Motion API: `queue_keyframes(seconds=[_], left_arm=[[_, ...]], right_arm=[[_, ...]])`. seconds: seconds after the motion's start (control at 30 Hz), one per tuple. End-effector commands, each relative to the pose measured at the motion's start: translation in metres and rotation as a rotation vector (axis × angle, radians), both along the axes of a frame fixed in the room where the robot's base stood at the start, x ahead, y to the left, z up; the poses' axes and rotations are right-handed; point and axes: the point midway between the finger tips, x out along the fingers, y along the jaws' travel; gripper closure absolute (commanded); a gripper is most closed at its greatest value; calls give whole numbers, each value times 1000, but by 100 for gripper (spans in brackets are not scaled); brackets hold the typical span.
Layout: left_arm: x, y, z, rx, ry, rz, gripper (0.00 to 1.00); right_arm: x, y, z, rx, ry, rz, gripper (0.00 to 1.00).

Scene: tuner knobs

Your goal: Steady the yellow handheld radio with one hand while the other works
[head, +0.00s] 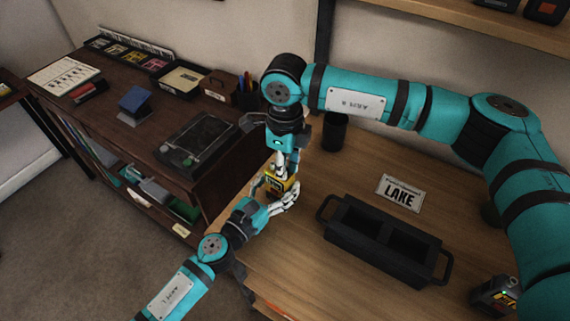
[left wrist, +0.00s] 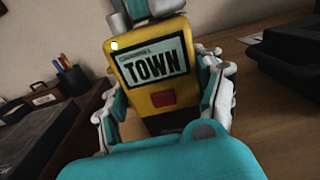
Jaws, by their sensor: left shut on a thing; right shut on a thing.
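The yellow handheld radio (left wrist: 158,75) stands upright in the left wrist view, its screen (left wrist: 153,66) reading "TOWN" above a red button (left wrist: 162,98). In the head view the radio (head: 273,184) is small and partly covered by both grippers, near the table's left edge. My left gripper (head: 275,196) is shut on the radio's body, with a finger on each side; it also shows in the left wrist view (left wrist: 160,100). My right gripper (head: 281,172) comes from above and is shut at the radio's top. What exactly it grips there is hidden in the head view.
A "LAKE" card (head: 400,194) lies on the wooden table (head: 310,255) behind a black two-compartment tray with handles (head: 385,262). A second handheld device (head: 494,294) sits at the right. A dark cup (head: 334,131) stands behind. A dark cabinet (head: 150,150) with stationery stands at left.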

Motion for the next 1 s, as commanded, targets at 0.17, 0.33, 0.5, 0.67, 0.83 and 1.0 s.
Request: queue_keyframes(seconds=[0.17, 0.33, 0.5, 0.67, 0.83, 1.0], left_arm=[[0, 1, -1, 2, 2, 1, 77], [0, 1, -1, 3, 2, 1, 77], [0, 1, -1, 2, 2, 1, 77], [0, 1, -2, 2, 2, 1, 77], [0, 1, -2, 2, 2, 0, 77], [0, 0, -1, 2, 2, 0, 77]], right_arm=[[2, -2, 1, -2, -5, 35, 100], [2, -2, 1, -2, -6, 46, 100], [2, -2, 1, -2, -6, 47, 100], [3, -2, 1, -2, -6, 46, 83], [2, -1, 1, -2, -4, 47, 61], [1, -1, 0, -1, -3, 48, 61]])
